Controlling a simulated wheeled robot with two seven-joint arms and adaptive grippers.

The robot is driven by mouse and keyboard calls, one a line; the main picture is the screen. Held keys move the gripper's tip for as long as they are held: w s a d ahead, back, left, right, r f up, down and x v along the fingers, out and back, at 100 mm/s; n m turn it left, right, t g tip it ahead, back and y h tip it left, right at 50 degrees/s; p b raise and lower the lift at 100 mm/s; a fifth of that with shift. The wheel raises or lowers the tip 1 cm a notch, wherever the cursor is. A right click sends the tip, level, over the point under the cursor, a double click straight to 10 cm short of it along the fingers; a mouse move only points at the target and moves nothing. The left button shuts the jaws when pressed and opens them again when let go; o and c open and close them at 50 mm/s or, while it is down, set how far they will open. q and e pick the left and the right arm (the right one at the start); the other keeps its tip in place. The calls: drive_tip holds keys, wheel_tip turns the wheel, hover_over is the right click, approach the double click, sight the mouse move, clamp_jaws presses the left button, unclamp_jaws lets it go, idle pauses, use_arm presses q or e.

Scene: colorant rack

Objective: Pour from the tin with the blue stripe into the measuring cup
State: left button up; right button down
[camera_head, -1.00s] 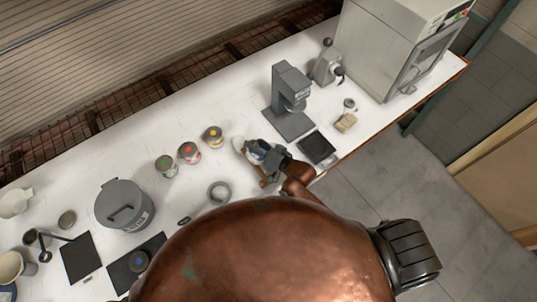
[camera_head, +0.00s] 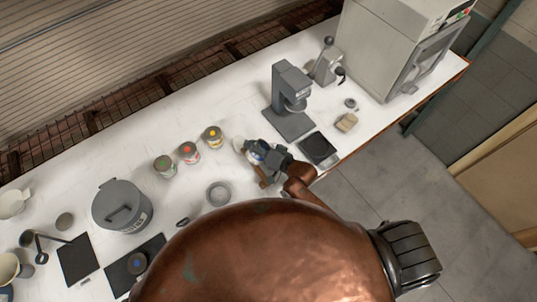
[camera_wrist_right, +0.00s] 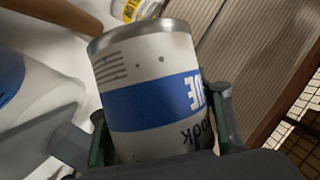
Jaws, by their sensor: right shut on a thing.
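The tin with the blue stripe (camera_wrist_right: 150,100) fills the middle of the right wrist view, between my right gripper's fingers (camera_wrist_right: 160,130). Its label text appears upside down there; I cannot tell how far it is tilted. In the head view my right gripper (camera_head: 262,153) is shut on it above the bench, largely hiding it. A pale rounded container with a blue patch (camera_wrist_right: 35,95) is beside the tin at the left of the wrist view. It may be the measuring cup, but I cannot tell. My left gripper is not in view.
Tins with green (camera_head: 165,166), red (camera_head: 189,152) and yellow (camera_head: 212,137) tops stand left of the gripper. A grey stand (camera_head: 288,100) and black pad (camera_head: 318,148) are to its right. A lidded grey bucket (camera_head: 121,206) and white jugs (camera_head: 12,204) are farther left.

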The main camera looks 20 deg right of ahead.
idle(0.4)
drive_tip(key=shift+w+d+b, duration=0.1)
drive_tip(key=shift+w+b, duration=0.05)
drive_tip(key=shift+b, duration=0.15)
drive_tip(key=shift+r+m, duration=0.1)
drive_tip(key=shift+m, duration=0.2)
drive_tip(key=shift+r+b, duration=0.1)
drive_tip(key=shift+b, duration=0.25)
